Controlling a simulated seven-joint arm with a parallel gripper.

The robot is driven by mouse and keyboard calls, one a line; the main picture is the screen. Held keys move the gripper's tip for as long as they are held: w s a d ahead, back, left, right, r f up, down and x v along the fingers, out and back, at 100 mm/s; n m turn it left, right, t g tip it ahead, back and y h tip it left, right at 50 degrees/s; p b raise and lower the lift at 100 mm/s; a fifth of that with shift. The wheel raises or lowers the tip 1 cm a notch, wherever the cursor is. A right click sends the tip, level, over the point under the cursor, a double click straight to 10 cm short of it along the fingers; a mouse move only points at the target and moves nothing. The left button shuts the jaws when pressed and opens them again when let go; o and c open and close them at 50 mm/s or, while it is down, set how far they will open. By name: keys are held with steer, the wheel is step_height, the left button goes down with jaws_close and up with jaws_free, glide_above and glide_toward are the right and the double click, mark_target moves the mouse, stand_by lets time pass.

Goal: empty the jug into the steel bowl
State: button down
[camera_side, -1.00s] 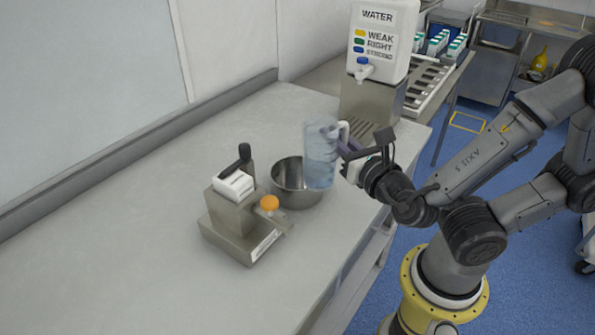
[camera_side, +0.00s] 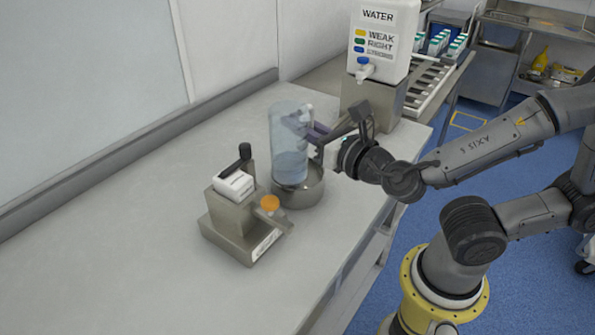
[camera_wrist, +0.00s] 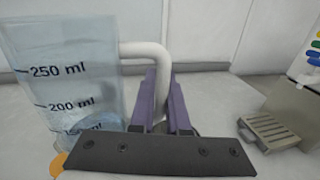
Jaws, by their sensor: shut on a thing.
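The clear jug (camera_side: 289,138) is upright or nearly so, with bluish liquid in its lower part. In the side view it overlaps the steel bowl (camera_side: 312,196) and hides much of it; the gap between them cannot be told. My gripper (camera_side: 316,139) is to the right of the jug, shut on its white handle. In the wrist view the jug (camera_wrist: 62,75) fills the left, with 250 ml and 200 ml marks, and the purple fingers of my gripper (camera_wrist: 163,100) close around the handle.
The water dispenser (camera_side: 381,45) stands on a steel base at the back right. The bench's front left is clear.

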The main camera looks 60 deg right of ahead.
steer(key=f+m+g, duration=0.1)
steer(key=f, duration=0.3)
steer(key=d+f+m+g+y, duration=0.1)
steer(key=f+m, duration=0.1)
steer(key=f, duration=0.2)
steer(key=f+m+g+y, duration=0.1)
steer(key=f+g, duration=0.1)
steer(key=f, duration=0.2)
steer(key=shift+w+d+f+m, duration=0.2)
steer(key=shift+w+f+m, duration=0.1)
steer(key=shift+w+f, duration=0.05)
steer(key=shift+s+a+r+m+g+y, duration=0.1)
steer(key=shift+a+r+m+g+y, duration=0.2)
steer(key=shift+r, duration=0.35)
steer(key=shift+s+a+r+m+g+y, duration=0.15)
steer(key=shift+r+g+y, duration=0.15)
steer(key=shift+r, duration=0.35)
steer(key=shift+s+a+r+m+g+y, duration=0.1)
steer(key=shift+a+r+m+g+y, duration=0.25)
steer(key=shift+r, duration=0.3)
steer(key=shift+s+r+y, duration=0.1)
steer(key=shift+r+y, duration=0.05)
steer(key=shift+y, duration=0.1)
steer(key=shift+s+a+f+m+g+y, duration=0.25)
steer(key=shift+a+f+m+g+y, duration=0.15)
steer(key=shift+a+f+y, duration=0.1)
steer(key=shift+s+a+r+m+g+y, duration=0.25)
steer(key=shift+a+r+m+g+y, duration=0.15)
steer(key=shift+y, duration=0.1)
